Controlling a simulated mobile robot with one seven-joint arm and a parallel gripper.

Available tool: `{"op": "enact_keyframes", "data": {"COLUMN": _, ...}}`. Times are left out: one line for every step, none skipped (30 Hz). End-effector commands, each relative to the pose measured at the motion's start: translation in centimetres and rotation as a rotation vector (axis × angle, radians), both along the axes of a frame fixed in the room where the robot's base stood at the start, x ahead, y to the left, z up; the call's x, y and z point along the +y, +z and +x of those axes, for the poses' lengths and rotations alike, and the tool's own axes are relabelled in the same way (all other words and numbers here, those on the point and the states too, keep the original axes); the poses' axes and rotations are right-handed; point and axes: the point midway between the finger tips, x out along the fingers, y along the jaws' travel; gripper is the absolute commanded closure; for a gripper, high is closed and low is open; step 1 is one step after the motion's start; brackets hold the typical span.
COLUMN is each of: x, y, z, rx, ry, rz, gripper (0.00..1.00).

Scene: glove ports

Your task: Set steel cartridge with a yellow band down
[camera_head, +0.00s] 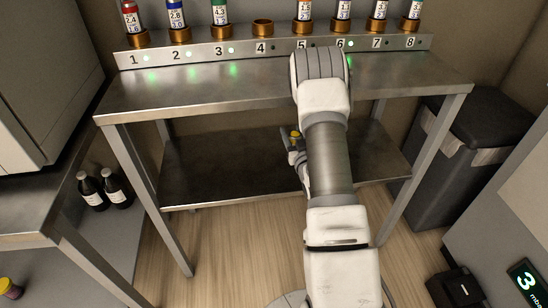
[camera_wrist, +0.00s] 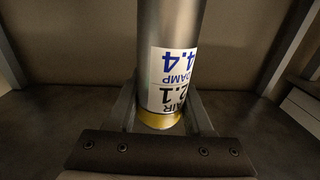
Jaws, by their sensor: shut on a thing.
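The steel cartridge with a yellow band (camera_wrist: 172,30) is between the two fingers of my gripper (camera_wrist: 163,95) in the wrist view. Its yellow band (camera_wrist: 160,119) is at the end nearest the palm, and its white label with black and blue print appears upside down. In the head view my gripper (camera_head: 294,148) is below the bench top, in front of or over the lower shelf (camera_head: 215,175). Only a small yellow end of the cartridge (camera_head: 296,134) shows there; my arm hides the rest. I cannot tell whether the cartridge touches any surface.
The steel bench top (camera_head: 200,90) is bare. A numbered rack (camera_head: 275,50) along its back holds banded cartridges; the brass holder at 4 (camera_head: 263,28) is empty. Dark bottles (camera_head: 104,188) stand at left. A black bin (camera_head: 465,150) stands at right.

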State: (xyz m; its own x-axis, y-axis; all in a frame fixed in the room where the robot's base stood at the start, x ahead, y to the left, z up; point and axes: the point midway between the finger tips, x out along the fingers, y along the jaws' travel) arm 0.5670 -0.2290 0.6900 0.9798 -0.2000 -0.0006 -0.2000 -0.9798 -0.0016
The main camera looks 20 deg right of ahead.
Motion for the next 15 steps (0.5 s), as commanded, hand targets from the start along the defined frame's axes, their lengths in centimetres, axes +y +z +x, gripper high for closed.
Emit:
{"op": "enact_keyframes", "data": {"x": 1.3, "y": -1.1, "z": 0.6, "rx": -0.001, "ry": 0.005, "rz": 0.001, "gripper": 1.00}}
{"op": "enact_keyframes", "data": {"x": 1.9, "y": -1.5, "z": 0.8, "rx": -0.001, "ry": 0.005, "rz": 0.001, "gripper": 1.00}}
{"op": "enact_keyframes", "data": {"x": 2.7, "y": -2.1, "z": 1.2, "rx": -0.001, "ry": 0.004, "rz": 0.001, "gripper": 1.00}}
{"op": "enact_keyframes", "data": {"x": 3.3, "y": -2.4, "z": 1.5, "rx": -0.002, "ry": 0.005, "rz": 0.001, "gripper": 1.00}}
{"op": "enact_keyframes", "data": {"x": 3.8, "y": -2.8, "z": 1.7, "rx": -0.002, "ry": 0.003, "rz": 0.001, "gripper": 1.00}}
{"op": "enact_keyframes", "data": {"x": 4.5, "y": -3.2, "z": 1.9, "rx": -0.001, "ry": 0.003, "rz": 0.000, "gripper": 1.00}}
{"op": "enact_keyframes", "data": {"x": 4.9, "y": -3.4, "z": 2.1, "rx": -0.002, "ry": 0.002, "rz": 0.000, "gripper": 1.00}}
{"op": "enact_keyframes", "data": {"x": 5.3, "y": -3.6, "z": 2.3, "rx": -0.002, "ry": 0.002, "rz": 0.000, "gripper": 1.00}}
{"op": "enact_keyframes", "data": {"x": 5.7, "y": -3.8, "z": 2.5, "rx": -0.002, "ry": 0.002, "rz": 0.000, "gripper": 1.00}}
{"op": "enact_keyframes", "data": {"x": 5.9, "y": -4.0, "z": 2.6, "rx": -0.002, "ry": 0.001, "rz": 0.000, "gripper": 1.00}}
{"op": "enact_keyframes", "data": {"x": 6.1, "y": -4.0, "z": 2.7, "rx": -0.003, "ry": 0.000, "rz": -0.002, "gripper": 1.00}}
{"op": "enact_keyframes", "data": {"x": 6.2, "y": -4.1, "z": 2.7, "rx": -0.003, "ry": 0.000, "rz": -0.003, "gripper": 1.00}}
{"op": "enact_keyframes", "data": {"x": 6.3, "y": -4.2, "z": 2.8, "rx": -0.002, "ry": 0.000, "rz": -0.002, "gripper": 1.00}}
{"op": "enact_keyframes", "data": {"x": 6.4, "y": -4.4, "z": 2.8, "rx": -0.002, "ry": 0.000, "rz": -0.002, "gripper": 1.00}}
{"op": "enact_keyframes", "data": {"x": 6.4, "y": -4.7, "z": 2.8, "rx": -0.002, "ry": -0.001, "rz": -0.002, "gripper": 1.00}}
